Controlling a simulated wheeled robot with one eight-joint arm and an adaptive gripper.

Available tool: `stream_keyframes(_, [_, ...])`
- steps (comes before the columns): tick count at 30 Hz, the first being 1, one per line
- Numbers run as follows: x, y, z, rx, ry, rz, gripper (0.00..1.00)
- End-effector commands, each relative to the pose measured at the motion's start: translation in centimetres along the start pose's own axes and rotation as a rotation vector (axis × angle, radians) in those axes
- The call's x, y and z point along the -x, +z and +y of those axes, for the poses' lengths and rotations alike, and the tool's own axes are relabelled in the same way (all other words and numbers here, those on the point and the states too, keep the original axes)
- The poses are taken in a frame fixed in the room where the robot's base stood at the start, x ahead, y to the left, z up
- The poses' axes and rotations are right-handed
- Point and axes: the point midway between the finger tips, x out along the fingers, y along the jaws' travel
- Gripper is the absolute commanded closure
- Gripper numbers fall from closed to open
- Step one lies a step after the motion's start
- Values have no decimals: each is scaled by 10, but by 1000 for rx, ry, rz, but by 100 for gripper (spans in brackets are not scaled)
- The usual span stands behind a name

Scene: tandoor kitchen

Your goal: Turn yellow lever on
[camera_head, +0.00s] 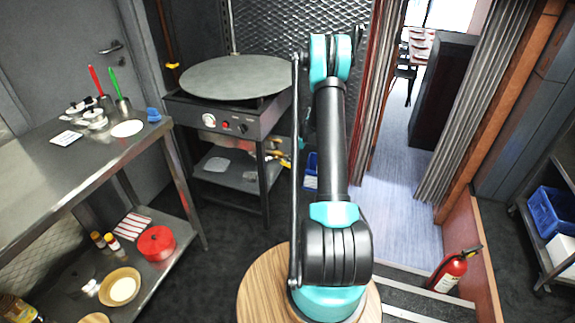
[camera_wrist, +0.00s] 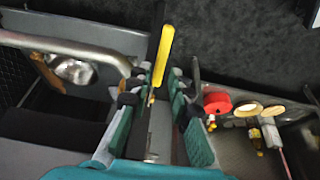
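A long yellow handle (camera_wrist: 163,55), which looks like the lever, shows in the wrist view at the upper middle, beside a dark bar. My gripper (camera_wrist: 158,115) has its teal-padded fingers apart, with a gap between them. The yellow handle lies in line with this gap; I cannot tell whether it is between the fingertips or beyond them. In the head view a small yellow piece (camera_head: 172,65) sits on the orange pipe at the upper left; I cannot tell if it is the same thing.
A burner stand (camera_head: 237,128) with a round grey plate (camera_head: 236,77) stands left of my arm. A steel table (camera_head: 70,160) holds pots and utensils, with a red pot (camera_head: 157,243) below. A fire extinguisher (camera_head: 448,270) stands at right. A metal bar (camera_wrist: 75,45) crosses the wrist view's left.

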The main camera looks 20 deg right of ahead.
Motion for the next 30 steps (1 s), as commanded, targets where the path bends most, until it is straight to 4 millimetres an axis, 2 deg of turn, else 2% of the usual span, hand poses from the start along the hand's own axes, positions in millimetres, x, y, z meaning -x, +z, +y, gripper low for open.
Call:
stream_keyframes(3, [-21, 0, 0, 0, 0, 0, 80])
stream_keyframes(10, [-45, 0, 0, -1, 0, 0, 80])
stream_keyframes(21, [-50, 0, 0, -1, 0, 0, 80])
stream_keyframes(26, [-49, 0, 0, -1, 0, 0, 99])
stream_keyframes(30, [-49, 0, 0, -1, 0, 0, 100])
